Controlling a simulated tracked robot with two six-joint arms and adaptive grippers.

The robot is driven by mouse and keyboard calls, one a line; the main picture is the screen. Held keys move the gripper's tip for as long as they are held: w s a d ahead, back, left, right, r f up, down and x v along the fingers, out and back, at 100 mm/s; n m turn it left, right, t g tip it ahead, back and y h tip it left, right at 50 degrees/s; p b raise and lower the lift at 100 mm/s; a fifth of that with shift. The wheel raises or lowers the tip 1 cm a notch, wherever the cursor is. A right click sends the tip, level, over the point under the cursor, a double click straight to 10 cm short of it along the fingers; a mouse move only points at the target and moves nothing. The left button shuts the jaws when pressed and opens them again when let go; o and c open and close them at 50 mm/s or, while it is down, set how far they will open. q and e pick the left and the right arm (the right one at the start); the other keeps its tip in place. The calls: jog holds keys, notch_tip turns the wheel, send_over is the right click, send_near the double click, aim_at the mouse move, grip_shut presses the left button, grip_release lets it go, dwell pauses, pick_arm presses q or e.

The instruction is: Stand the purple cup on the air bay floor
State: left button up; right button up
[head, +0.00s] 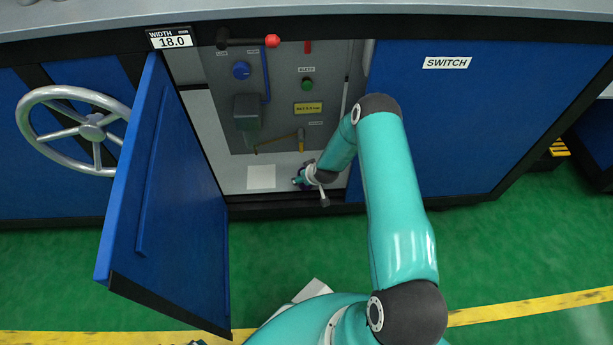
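The air bay is open, and its pale floor (235,182) shows behind the swung-out blue door. My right gripper (300,180) is low inside the bay, near the front of the floor, to the right of a white square. A small dark purple patch, likely the purple cup (303,187), shows right at the gripper's tip. It is mostly hidden by the gripper and wrist, so I cannot tell whether it is gripped, upright or touching the floor. My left gripper is not in view.
The open blue door (165,200) juts out on the left, with a handwheel (92,127) beyond it. A white square (261,177) lies on the bay floor. A grey box (247,112), knobs and a hammer-like tool (280,141) are at the bay's back panel.

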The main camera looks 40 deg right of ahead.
jog(key=shift+s+r+p, duration=0.2)
jog(key=shift+r+p, duration=0.1)
jog(key=shift+r, duration=0.2)
jog(key=p+v, duration=0.4)
jog(key=v, duration=0.7)
jog(key=s+a+g+y, duration=0.2)
jog(key=s+a, duration=0.3)
jog(key=a, duration=0.5)
jog(key=s+a+r+n+g+y, duration=0.1)
jog(key=s+a, duration=0.4)
jog(key=a, duration=0.6)
jog(key=s+a+r+g+y, duration=0.1)
jog(key=s+a, duration=0.4)
jog(key=a, duration=0.5)
jog(key=shift+r+n+g+y, duration=0.3)
jog(key=shift+g+y, duration=0.5)
jog(key=shift+y, duration=0.2)
jog(key=shift+a, duration=0.1)
